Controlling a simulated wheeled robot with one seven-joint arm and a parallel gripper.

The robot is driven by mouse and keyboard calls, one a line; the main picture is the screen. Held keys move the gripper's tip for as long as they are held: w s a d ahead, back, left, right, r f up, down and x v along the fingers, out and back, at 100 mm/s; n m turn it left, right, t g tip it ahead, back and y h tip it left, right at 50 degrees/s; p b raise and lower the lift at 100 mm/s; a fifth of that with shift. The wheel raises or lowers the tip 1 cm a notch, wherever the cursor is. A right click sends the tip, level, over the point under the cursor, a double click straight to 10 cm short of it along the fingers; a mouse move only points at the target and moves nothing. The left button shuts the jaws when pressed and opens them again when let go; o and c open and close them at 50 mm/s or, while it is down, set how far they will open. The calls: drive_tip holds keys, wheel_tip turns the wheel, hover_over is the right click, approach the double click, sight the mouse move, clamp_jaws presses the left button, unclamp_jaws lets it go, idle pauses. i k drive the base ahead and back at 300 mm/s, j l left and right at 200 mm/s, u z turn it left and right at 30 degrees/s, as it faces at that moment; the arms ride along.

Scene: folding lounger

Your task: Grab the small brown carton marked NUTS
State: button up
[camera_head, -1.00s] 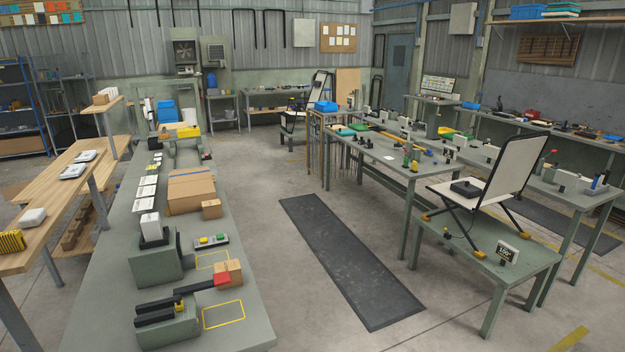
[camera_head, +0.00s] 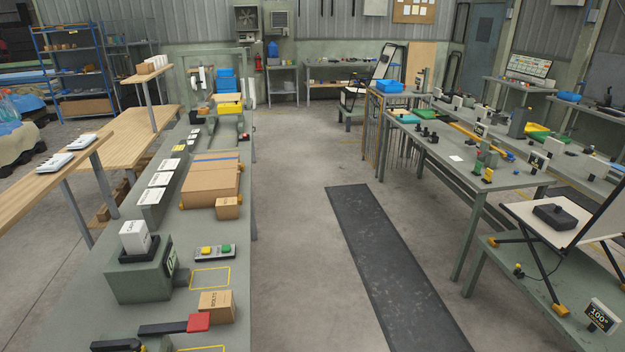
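Two small brown cartons are on the long grey-green bench (camera_head: 190,245) at left. One small carton (camera_head: 217,307) stands near the front, beside a red-tipped black bar (camera_head: 198,322); its dark side lettering looks like BOLTS but is small. The other small carton (camera_head: 228,208) sits farther back, against the right front corner of a large brown carton (camera_head: 210,180). Its marking is too small to read, so I cannot confirm which carton says NUTS. My gripper is not in view.
A green-grey block holding a white box (camera_head: 135,237) and a button panel (camera_head: 215,251) are near the cartons. Bare floor and a dark mat (camera_head: 390,265) lie right of the bench. The lounger (camera_head: 560,220) stands on a low table at far right.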

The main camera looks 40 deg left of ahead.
sight(227, 208)
drive_tip(key=i+u, duration=0.5)
drive_tip(key=i, duration=0.15)
drive_tip(key=i+l+u, duration=0.25)
drive_tip(key=i+u, duration=0.6)
drive_tip(key=u, duration=0.15)
drive_tip(key=i+u, duration=0.45)
drive_tip(key=i+l+u, duration=0.2)
drive_tip(key=u, duration=0.3)
drive_tip(key=i+l+u, duration=0.25)
drive_tip(key=u, duration=0.2)
drive_tip(key=i+l+u, duration=0.2)
drive_tip(key=l+u, duration=0.3)
drive_tip(key=i+l+u, duration=0.15)
drive_tip(key=l+u, duration=0.3)
drive_tip(key=i+l+u, duration=0.15)
drive_tip(key=l+u, duration=0.25)
drive_tip(key=i+l+u, duration=0.1)
drive_tip(key=l+u, duration=1.2)
drive_tip(key=j, duration=0.1)
